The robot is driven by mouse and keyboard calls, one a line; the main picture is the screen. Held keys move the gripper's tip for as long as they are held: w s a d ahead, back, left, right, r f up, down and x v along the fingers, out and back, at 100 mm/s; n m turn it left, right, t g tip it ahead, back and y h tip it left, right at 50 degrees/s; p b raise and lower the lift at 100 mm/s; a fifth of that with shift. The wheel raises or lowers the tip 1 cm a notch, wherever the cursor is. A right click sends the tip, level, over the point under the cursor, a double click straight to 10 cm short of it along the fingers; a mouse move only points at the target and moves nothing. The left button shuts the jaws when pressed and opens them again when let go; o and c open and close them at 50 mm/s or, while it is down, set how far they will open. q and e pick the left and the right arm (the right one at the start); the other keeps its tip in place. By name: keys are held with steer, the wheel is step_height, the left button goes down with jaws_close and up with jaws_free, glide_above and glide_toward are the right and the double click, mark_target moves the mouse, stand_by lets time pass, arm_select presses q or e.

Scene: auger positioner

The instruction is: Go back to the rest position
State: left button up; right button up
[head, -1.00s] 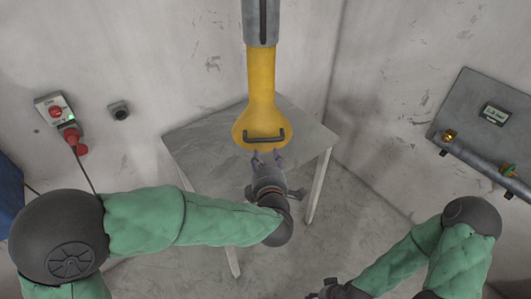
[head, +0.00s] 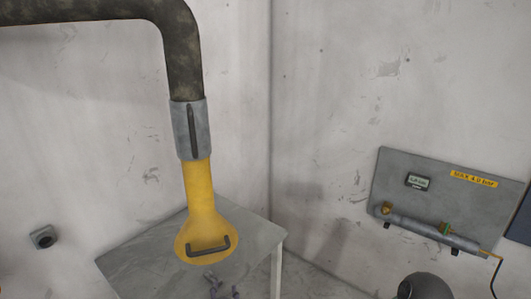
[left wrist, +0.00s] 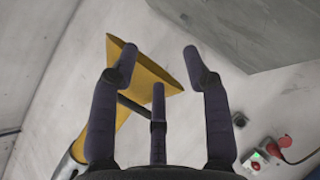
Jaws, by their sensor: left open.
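My left gripper (head: 222,285) shows only by its fingertips at the bottom edge of the head view, below the yellow hood (head: 202,195). The hood hangs from a grey sleeve and has a dark handle (head: 209,248) on its flared mouth. A gap separates my fingers from the handle. In the left wrist view the three dark fingers of my left gripper (left wrist: 159,62) are spread and empty, with the yellow hood (left wrist: 150,66) beyond them. My right gripper is out of view; only a dark rounded joint of my right arm shows at the bottom right.
A grey table (head: 140,265) stands below the hood in the corner. A dark duct (head: 90,14) runs along the top left. A grey wall panel (head: 400,165) with a gauge and pipe is at the right. The left wrist view shows a red plug and switch box (left wrist: 256,161).

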arm_select(q)
step_height(320, 180, down, 12)
steer(key=s+m+g+h, duration=0.2)
steer(key=m+g, duration=0.1)
steer(key=m, duration=0.2)
steer(key=s+d+f+m+g+h, duration=0.1)
steer(key=s+f+m+g, duration=0.3)
steer(key=s+f, duration=0.6)
steer(key=s+d+f+m+g+h, duration=0.1)
steer(key=s+f+m+g+h, duration=0.2)
steer(key=s+f, duration=0.7)
steer(key=shift+s+d+f+m+g, duration=0.35)
steer(key=shift+m+g, duration=0.35)
steer(key=shift+g, duration=0.5)
steer(key=shift+a, duration=0.15)
steer(key=shift+c, duration=0.9)
